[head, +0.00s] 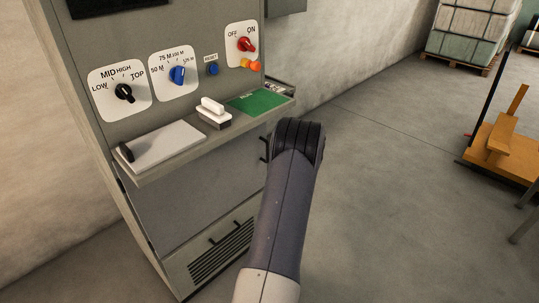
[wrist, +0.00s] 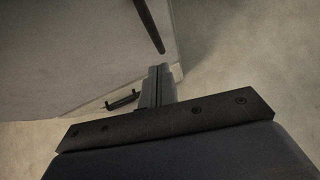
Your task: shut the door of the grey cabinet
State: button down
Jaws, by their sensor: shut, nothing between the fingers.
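The grey cabinet (head: 85,60) stands at the left in the head view. Its door (head: 195,195) is the plain grey panel under the shelf, with a dark handle (head: 264,148) near its right edge, partly behind my arm. I cannot tell how far the door stands open. In the wrist view a pale grey panel (wrist: 70,50) fills the upper left, with a dark bar handle (wrist: 149,25) at its right. My gripper (wrist: 158,72) shows there with its fingers together and empty, just below the bar handle. I cannot tell whether it touches anything. My arm hides it in the head view.
A shelf (head: 165,172) juts out above the door, carrying a white-handled block (head: 213,110) and a green pad (head: 257,102). A vented drawer front (head: 222,255) lies below. An orange stand (head: 495,150) is at the right. The floor between is clear.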

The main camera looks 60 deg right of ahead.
jog(key=v, duration=0.8)
jog(key=shift+a, duration=0.2)
